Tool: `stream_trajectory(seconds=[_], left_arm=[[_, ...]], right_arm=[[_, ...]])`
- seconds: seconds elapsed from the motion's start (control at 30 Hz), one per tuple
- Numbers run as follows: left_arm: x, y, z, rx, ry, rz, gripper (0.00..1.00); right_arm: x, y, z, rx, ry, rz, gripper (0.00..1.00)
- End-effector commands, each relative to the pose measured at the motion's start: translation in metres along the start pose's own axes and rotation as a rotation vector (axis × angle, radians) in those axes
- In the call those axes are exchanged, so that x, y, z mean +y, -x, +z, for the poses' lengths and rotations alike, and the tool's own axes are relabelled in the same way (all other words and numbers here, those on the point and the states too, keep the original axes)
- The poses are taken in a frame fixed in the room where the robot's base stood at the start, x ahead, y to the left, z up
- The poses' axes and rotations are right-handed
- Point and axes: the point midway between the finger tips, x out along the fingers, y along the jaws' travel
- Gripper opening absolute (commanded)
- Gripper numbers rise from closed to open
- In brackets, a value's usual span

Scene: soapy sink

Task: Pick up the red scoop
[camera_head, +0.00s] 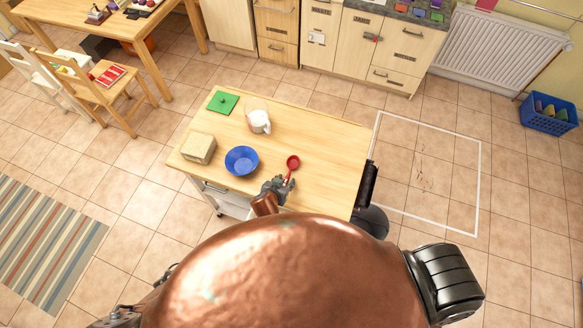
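The red scoop (292,162) lies on the wooden top of the island (330,152), right of the blue bowl. Its round cup points to the back and its short handle toward me. My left gripper (281,183) is at the near end of the handle, very close to it or touching. The fingers are too small here to tell whether they are open or shut on the handle. I cannot make out my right gripper.
A blue bowl (242,160) stands just left of the scoop. A tan block (198,149), a white mug (259,122) and a green square (222,102) are farther left and back. The top's back right is clear. A blue crate (548,114) stands on the floor.

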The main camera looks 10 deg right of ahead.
Motion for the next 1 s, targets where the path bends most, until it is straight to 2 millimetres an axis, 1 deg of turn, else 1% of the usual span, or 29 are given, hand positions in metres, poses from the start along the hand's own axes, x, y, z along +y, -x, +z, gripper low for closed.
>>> stream_trajectory(seconds=[0.2, 0.23, 0.7, 1.0], left_arm=[[0.0003, -0.0006, 0.0002, 0.0, 0.0, 0.001, 0.33], [0.0003, -0.0006, 0.0002, 0.0, 0.0, 0.001, 0.31], [0.0001, -0.0004, 0.0004, 0.0, 0.0, 0.0, 0.0], [0.0001, 0.0, -0.0001, 0.0, 0.0, 0.0, 0.0]], right_arm=[[-0.0001, 0.0, 0.0004, 0.0, 0.0, 0.0, 0.16], [-0.0001, 0.0, 0.0003, 0.0, 0.0, 0.0, 0.16], [-0.0059, -0.0004, -0.0004, 0.001, -0.004, -0.006, 0.16], [-0.0067, -0.0005, -0.0006, 0.001, -0.004, -0.007, 0.16]])
